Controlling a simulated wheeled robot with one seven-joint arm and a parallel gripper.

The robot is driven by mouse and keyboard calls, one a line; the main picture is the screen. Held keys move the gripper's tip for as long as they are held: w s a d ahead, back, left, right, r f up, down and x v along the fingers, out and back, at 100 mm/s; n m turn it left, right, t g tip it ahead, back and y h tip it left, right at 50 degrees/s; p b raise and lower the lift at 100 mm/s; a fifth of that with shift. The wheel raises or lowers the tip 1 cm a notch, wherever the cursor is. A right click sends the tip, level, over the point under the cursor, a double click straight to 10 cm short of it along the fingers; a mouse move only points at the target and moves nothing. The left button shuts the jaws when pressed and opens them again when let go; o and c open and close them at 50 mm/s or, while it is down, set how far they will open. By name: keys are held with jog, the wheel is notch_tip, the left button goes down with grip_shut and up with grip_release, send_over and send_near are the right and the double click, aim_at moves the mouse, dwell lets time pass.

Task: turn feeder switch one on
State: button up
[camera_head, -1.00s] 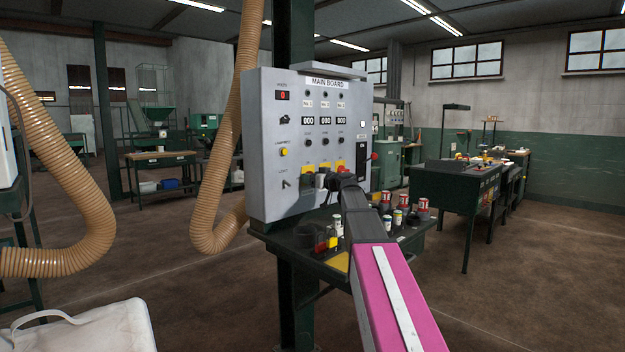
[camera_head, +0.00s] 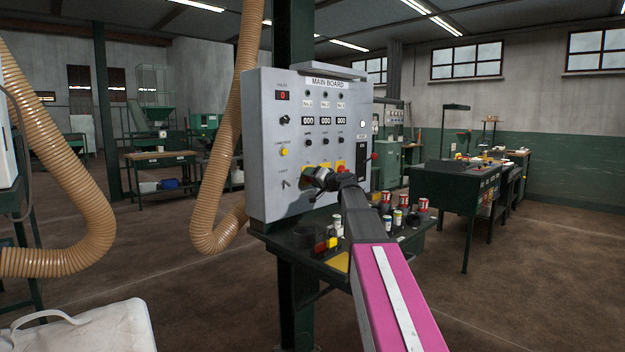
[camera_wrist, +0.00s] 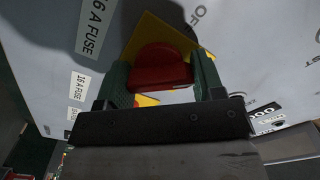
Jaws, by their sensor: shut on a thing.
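The main board (camera_head: 262,150) is a grey upright panel with a row of rotary switches on yellow plates low on its face. The left switch's yellow plate (camera_head: 309,168) is partly covered by my gripper (camera_head: 318,177). In the wrist view, a red switch knob (camera_wrist: 160,66) sits on a yellow plate (camera_wrist: 150,30), between the green fingers of my gripper (camera_wrist: 161,76), which is shut on it. "OFF" is printed beside the plate. The knob's exact setting is hard to tell.
Counters reading 000 (camera_head: 326,121) and small black knobs are above the switches. A dark shelf (camera_head: 355,236) below holds several fuses and small parts. A ribbed hose (camera_head: 215,215) hangs left of the board.

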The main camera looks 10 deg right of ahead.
jog(key=m, duration=0.4)
jog(key=shift+m, duration=0.3)
jog(key=shift+d+m, duration=0.1)
jog(key=shift+m, duration=1.9)
jog(key=o, duration=0.9)
jog(key=v, duration=1)
jog(key=shift+s+d, duration=0.2)
jog(key=shift+s, duration=0.1)
